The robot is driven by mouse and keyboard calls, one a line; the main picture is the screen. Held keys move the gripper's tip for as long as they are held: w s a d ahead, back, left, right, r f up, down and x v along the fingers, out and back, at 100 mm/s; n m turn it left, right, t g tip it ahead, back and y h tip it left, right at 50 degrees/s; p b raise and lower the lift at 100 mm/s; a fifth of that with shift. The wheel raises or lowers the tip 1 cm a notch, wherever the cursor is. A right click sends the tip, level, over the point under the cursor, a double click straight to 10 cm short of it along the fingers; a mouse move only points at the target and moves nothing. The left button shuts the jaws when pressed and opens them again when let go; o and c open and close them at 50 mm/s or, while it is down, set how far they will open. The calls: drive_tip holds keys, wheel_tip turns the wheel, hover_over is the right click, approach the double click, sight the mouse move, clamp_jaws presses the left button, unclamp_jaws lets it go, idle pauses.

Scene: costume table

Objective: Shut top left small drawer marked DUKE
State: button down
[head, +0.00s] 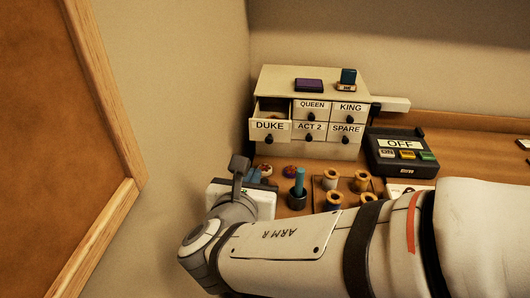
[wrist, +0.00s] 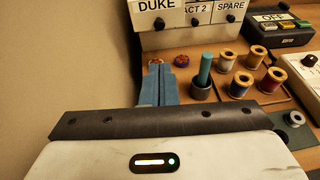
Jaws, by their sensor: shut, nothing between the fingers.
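The drawer marked DUKE (head: 270,131) stands pulled out at the top left of a small cream drawer cabinet (head: 328,82). Its open top shows a shadowed inside, and its dark knob faces me. In the wrist view the DUKE drawer front (wrist: 157,14) is cut off by the top edge. My gripper (head: 258,172) is low in front of the cabinet, below the drawer front and apart from it. In the wrist view my gripper's blue fingers (wrist: 157,80) are together, empty, and point toward the cabinet below the DUKE knob.
Drawers QUEEN, KING, ACT 2 and SPARE (head: 347,130) look shut. A purple block (head: 309,85) and a stamp lie on the cabinet. Thread spools (head: 361,181) and a teal stick in a dark cup (head: 298,190) stand right of my gripper. A wall is close on the left.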

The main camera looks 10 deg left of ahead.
approach(272, 117)
drive_tip(key=s+f, duration=0.2)
drive_tip(key=s, duration=0.5)
drive_tip(key=shift+w+d+f, duration=0.1)
drive_tip(key=shift+w+d, duration=0.1)
drive_tip(key=shift+w, duration=0.25)
drive_tip(key=shift+w+d+f, duration=0.1)
drive_tip(key=shift+w+d, duration=0.15)
drive_tip(key=shift+w, duration=0.2)
drive_tip(key=w+b, duration=0.1)
drive_tip(key=w, duration=0.3)
drive_tip(key=w+b, duration=0.1)
drive_tip(key=w, duration=0.3)
drive_tip(key=w+b, duration=0.1)
drive_tip(key=w, duration=0.3)
drive_tip(key=shift+w+a+f, duration=0.1)
drive_tip(key=shift+a, duration=0.15)
drive_tip(key=shift+w, duration=0.15)
drive_tip(key=shift+r, duration=0.4)
